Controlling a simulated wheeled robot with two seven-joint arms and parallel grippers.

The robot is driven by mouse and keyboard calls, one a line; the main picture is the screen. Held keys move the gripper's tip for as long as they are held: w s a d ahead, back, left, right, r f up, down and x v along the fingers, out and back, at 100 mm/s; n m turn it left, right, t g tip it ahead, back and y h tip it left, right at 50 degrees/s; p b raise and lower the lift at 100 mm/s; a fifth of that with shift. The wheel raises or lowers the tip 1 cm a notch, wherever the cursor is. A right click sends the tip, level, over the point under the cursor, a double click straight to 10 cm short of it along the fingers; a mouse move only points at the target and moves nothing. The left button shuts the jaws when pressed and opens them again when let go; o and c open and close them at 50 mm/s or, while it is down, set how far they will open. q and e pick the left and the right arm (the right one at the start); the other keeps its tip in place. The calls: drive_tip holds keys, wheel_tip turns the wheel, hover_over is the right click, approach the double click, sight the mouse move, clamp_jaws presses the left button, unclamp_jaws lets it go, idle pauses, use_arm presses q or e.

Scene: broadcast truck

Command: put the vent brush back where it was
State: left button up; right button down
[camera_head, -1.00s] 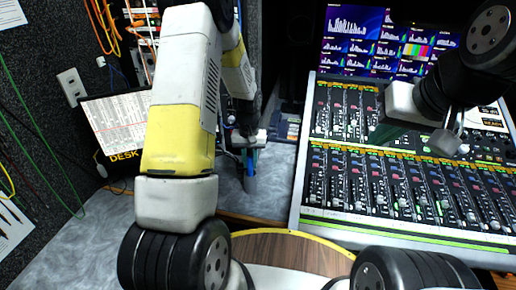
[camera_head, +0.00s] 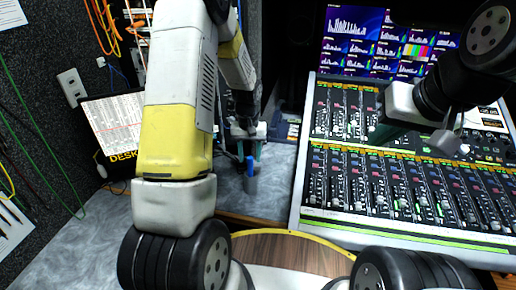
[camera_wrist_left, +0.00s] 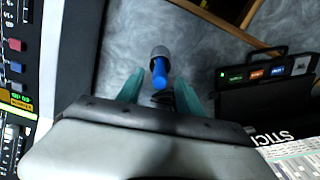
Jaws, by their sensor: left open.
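The vent brush seems to be the small blue piece (camera_head: 250,164) upright on the grey desk, with a grey-blue cylinder (camera_head: 251,184) below it. In the left wrist view the blue part (camera_wrist_left: 160,72) lies between the fingers, with a grey round part (camera_wrist_left: 160,52) beyond it; whether that is a holder or part of the brush I cannot tell. My left gripper (camera_head: 250,152) is open just above and behind it, its teal fingers apart on both sides in the wrist view (camera_wrist_left: 159,77). My right gripper (camera_head: 384,132) hangs over the mixing console; its jaw opening is unclear.
The mixing console (camera_head: 400,230) fills the right, with monitors (camera_head: 352,35) behind. A printed sheet (camera_head: 114,122) stands at the left. In the wrist view, a black case (camera_wrist_left: 265,95) with coloured labels stands right of the brush. The desk's front left is clear.

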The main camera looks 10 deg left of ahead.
use_arm(q)
drive_tip(key=s+r+t, duration=0.1)
drive_tip(key=s+r, duration=0.2)
drive_tip(key=r, duration=0.5)
drive_tip(key=s+r+t+h, duration=0.1)
drive_tip(key=s+r, duration=0.3)
drive_tip(key=r, duration=0.4)
drive_tip(key=s+r+t, duration=0.1)
drive_tip(key=s+r, duration=0.2)
drive_tip(key=r, duration=0.5)
drive_tip(key=s+d+r+m+t, duration=0.1)
drive_tip(key=s+r, duration=0.1)
drive_tip(key=s, duration=0.5)
drive_tip(key=s+d+r+m+t+h, duration=0.1)
drive_tip(key=s+r+t, duration=0.1)
drive_tip(key=s, duration=0.5)
drive_tip(key=shift+r, duration=0.35)
drive_tip(key=shift+d, duration=0.1)
